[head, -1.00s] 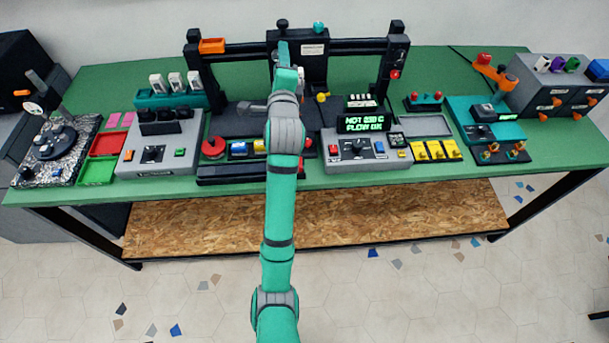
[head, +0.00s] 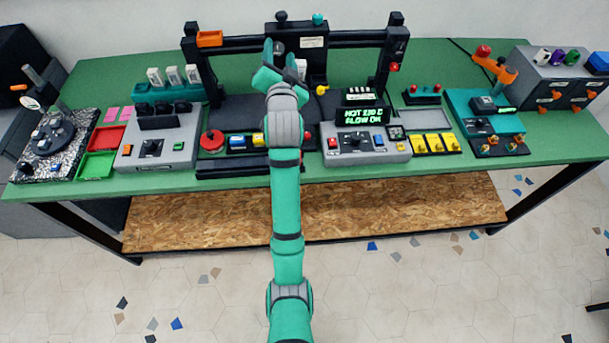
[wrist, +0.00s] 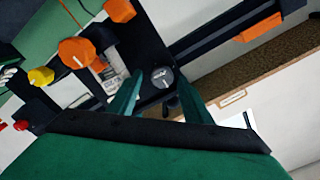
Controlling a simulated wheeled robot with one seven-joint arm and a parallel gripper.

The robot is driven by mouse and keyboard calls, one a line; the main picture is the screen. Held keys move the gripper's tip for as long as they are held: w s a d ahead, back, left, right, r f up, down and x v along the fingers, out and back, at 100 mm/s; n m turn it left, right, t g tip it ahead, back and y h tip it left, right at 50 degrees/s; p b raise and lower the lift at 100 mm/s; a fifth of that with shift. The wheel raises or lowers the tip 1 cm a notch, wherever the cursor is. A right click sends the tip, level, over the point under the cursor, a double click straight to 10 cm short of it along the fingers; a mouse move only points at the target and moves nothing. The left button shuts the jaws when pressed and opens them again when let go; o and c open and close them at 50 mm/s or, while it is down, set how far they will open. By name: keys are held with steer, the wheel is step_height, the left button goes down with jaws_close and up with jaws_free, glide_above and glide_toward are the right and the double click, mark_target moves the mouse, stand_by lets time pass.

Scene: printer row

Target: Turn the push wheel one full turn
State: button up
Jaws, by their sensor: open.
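A round dark grey wheel (wrist: 162,77) with a small pale mark shows in the wrist view, on a dark upright part; I take it to be the push wheel. It lies between and beyond the tips of my gripper (wrist: 159,82), whose two teal fingers are apart and empty. I cannot tell the remaining distance, and no contact shows. In the head view my gripper (head: 284,62) is in front of the dark printer carriage (head: 313,66), with a dark round part (head: 279,47) between its fingers. My arm hides part of the printer bed below.
In the wrist view, orange knobs (wrist: 76,51) and a yellow knob (wrist: 41,77) are left of the wheel. The dark gantry bar (head: 240,52) and posts flank my gripper. Control boxes (head: 365,146) line the green table (head: 440,172). Open floor lies in front.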

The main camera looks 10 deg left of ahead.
steer(key=n, duration=0.4)
steer(key=shift+f, duration=0.1)
steer(key=n, duration=0.4)
steer(key=v, duration=1)
steer(key=s+d+f+h, duration=0.1)
steer(key=s+d+f, duration=0.3)
steer(key=f, duration=0.5)
steer(key=s+d+f+m+h, duration=0.1)
steer(key=s+d+f, duration=0.3)
steer(key=s+f, duration=0.5)
steer(key=shift+s+g, duration=0.25)
steer(key=shift+g, duration=0.05)
steer(key=shift+f, duration=0.1)
